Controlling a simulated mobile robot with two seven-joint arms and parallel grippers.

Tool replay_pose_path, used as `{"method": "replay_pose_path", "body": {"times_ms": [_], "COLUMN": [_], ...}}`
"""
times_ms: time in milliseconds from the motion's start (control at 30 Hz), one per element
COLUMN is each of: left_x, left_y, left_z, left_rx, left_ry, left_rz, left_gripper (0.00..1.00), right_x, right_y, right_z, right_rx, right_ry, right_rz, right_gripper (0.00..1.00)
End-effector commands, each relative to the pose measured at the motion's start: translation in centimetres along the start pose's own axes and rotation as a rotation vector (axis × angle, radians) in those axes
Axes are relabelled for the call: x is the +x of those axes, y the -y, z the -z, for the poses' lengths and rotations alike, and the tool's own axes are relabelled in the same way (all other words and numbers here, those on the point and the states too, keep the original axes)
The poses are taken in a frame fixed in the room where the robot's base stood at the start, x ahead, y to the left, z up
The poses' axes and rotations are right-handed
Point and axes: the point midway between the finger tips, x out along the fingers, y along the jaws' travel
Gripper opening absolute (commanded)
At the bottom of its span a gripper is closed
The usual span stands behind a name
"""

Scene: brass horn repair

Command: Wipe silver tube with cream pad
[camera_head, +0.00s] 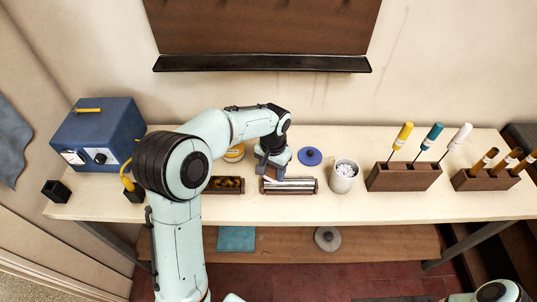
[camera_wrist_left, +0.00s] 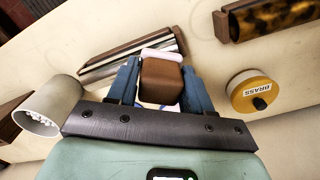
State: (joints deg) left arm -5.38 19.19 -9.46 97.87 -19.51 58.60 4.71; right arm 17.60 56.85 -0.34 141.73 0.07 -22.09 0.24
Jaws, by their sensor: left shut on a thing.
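The silver tube (camera_head: 295,185) lies in a dark brown cradle at the middle front of the bench. It also shows in the left wrist view (camera_wrist_left: 112,66), running up behind the pad. My left gripper (camera_head: 272,164) points down over the left part of the tube. In the left wrist view its blue fingers (camera_wrist_left: 161,85) are shut on the brown block handle of the cream pad (camera_wrist_left: 158,53). The pad's pale edge shows at the far side of the block. I cannot tell whether the pad touches the tube. My right gripper is out of view.
A second cradle with a tortoiseshell-patterned tube (camera_head: 224,185) lies to the left. A yellow BRASS tin (camera_wrist_left: 255,93) and a blue lid (camera_head: 310,156) stand behind. A white cup (camera_head: 343,177) and tool racks (camera_head: 404,177) are to the right. A blue box (camera_head: 98,133) stands far left.

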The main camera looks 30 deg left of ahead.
Motion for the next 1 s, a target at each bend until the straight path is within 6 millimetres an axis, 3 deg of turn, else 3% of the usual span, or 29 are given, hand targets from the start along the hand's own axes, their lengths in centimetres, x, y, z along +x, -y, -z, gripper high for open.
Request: {"method": "replay_pose_path", "body": {"times_ms": [33,133,600,1000], "left_x": [-1.5,-2.3,-6.1,-6.8], "left_y": [-0.1,-0.1,0.1,0.1], "left_z": [0.7,1.2,0.2,0.0], "left_rx": [0.002,0.003,0.002,0.002], "left_ry": [-0.014,-0.015,-0.012,-0.010], "left_rz": [-0.001,-0.001,-0.002,-0.001], "left_gripper": [0.22,0.22,0.22,0.22], "right_x": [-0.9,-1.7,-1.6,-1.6], "right_y": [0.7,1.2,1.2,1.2], "right_z": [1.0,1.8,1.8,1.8], "right_rx": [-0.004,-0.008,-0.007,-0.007], "right_ry": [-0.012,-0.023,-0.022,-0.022], "right_rz": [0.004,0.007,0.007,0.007], "right_gripper": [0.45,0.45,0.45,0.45]}}
